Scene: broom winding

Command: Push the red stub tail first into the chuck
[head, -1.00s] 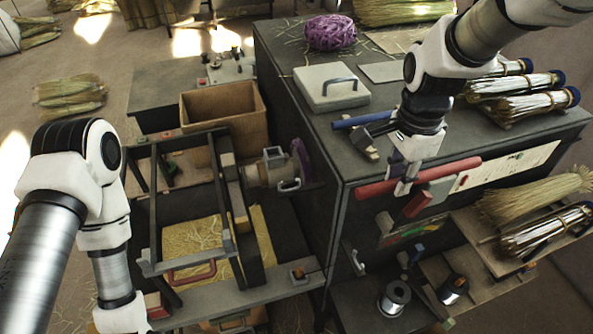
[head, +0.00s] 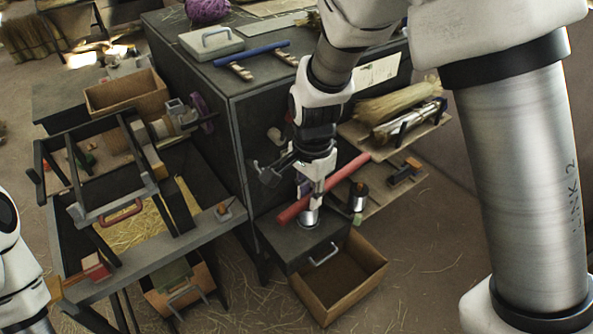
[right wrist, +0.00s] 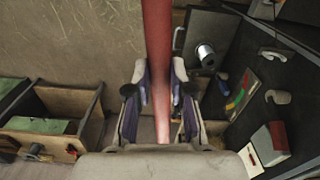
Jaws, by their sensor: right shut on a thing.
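The red stub (head: 345,180) is a long, smooth red rod. My right gripper (head: 307,195) is shut on it and holds it slantwise in front of the dark cabinet. In the right wrist view the red stub (right wrist: 157,40) runs between both fingers of the right gripper (right wrist: 160,95) and on past the top edge. The metal fitting that looks like the chuck (head: 180,113) sits at the back of the winding bench at left, beside a purple wheel (head: 202,110). The stub is well apart from it. My left gripper is out of view; only part of my left arm shows.
A blue rod (head: 250,52) lies on pegs on the cabinet top. The bench's dark frame (head: 125,205) stands at left. Floor shows between bench and drawer.

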